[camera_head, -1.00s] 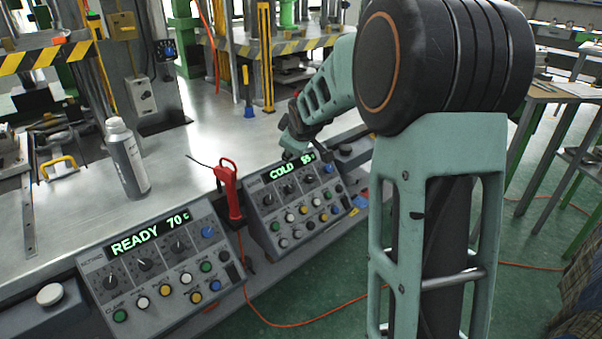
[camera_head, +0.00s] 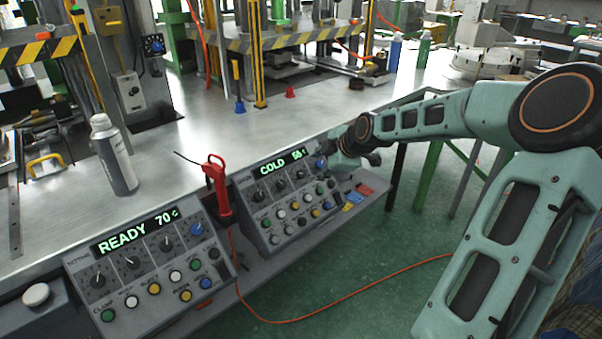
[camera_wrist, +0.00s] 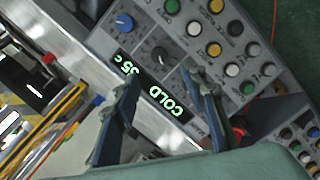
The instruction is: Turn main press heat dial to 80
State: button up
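The right control panel (camera_head: 262,218) has a green display (camera_head: 283,163) reading COLD and a number in the fifties; in the wrist view the display (camera_wrist: 160,92) appears upside down and looks like 55. A row of black dials and one blue dial (camera_head: 321,163) sits below it. The left panel (camera_head: 150,312) has a display (camera_head: 136,231) reading READY 70. My gripper (camera_wrist: 162,78) is open over the right panel, its fingers apart. The black dial (camera_wrist: 160,57) beside the blue dial (camera_wrist: 124,22) shows between and just beyond the fingertips; contact cannot be told. The fingers hide part of the panel.
A red handheld tool (camera_head: 217,190) stands between the panels. A grey bottle (camera_head: 114,158) stands on the metal bench (camera_head: 185,150) behind the left panel. Striped press frames (camera_head: 40,50) rise at the back. An orange cable (camera_head: 340,300) crosses the green floor.

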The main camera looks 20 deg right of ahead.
aim_at(303, 173)
jog(key=b+x, duration=0.2)
jog(key=x, duration=0.8)
jog(key=shift+w+f+b, duration=0.15)
jog(key=shift+w+b, duration=0.2)
grip_shut()
